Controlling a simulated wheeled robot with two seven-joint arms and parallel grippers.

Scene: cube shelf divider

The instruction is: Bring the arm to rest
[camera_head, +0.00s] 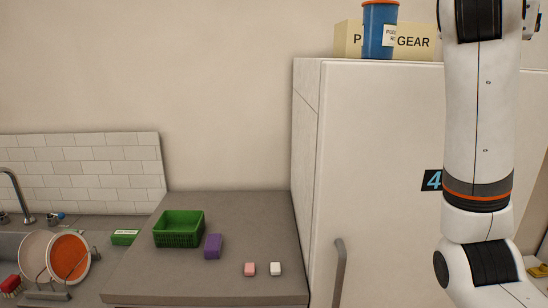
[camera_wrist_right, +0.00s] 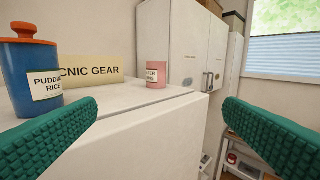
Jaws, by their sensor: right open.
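My right arm (camera_head: 480,130) stands raised at the right of the head view, in front of the tall white cabinet (camera_head: 375,160). Its hand is not clearly visible there. In the right wrist view my right gripper (camera_wrist_right: 162,108) is open, with its two green ribbed fingers wide apart and nothing between them. It faces the top of the cabinet. A blue jar with an orange lid, labelled pudding rice (camera_wrist_right: 38,85), is beyond the left finger. My left gripper is in neither view.
A picnic gear box (camera_head: 414,42) and a pink tin (camera_wrist_right: 157,75) stand on the cabinet top. A dish rack is at left.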

